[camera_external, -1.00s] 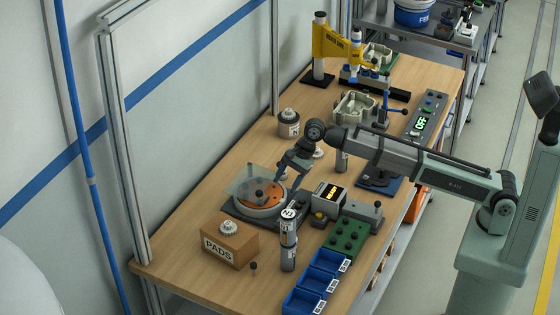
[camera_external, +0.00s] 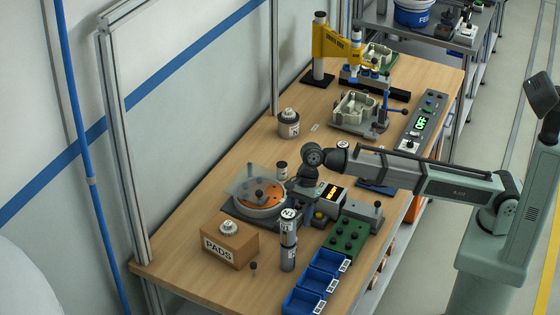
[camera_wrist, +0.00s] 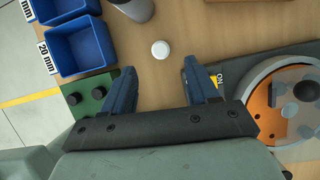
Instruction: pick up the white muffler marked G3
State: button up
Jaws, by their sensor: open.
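In the wrist view, a small white round-topped part (camera_wrist: 160,50) stands on the bench ahead of my gripper. It looks like the white muffler, but no G3 mark is legible. In the external view, a pale cylinder (camera_external: 288,220) with a dark mark shows right of the grinding disc. I cannot tell whether it is the same part. My gripper (camera_wrist: 168,72) is open and empty, its blue fingers wide apart. The white part lies just beyond the fingertips, roughly centred between them.
A grey cylinder (camera_wrist: 135,8) stands just beyond the white part. Blue bins (camera_wrist: 78,45) and a green block (camera_wrist: 88,98) are on the left. The orange grinding disc (camera_wrist: 285,105) is close on the right. The PADS box (camera_external: 229,246) stands at the bench's near side.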

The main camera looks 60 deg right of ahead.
jog(key=shift+d+x, duration=0.15)
jog(key=shift+x, duration=2.5)
jog(key=shift+d+x, duration=0.1)
jog(key=shift+x, duration=2.5)
jog(key=shift+f, duration=0.1)
jog(key=c, duration=1)
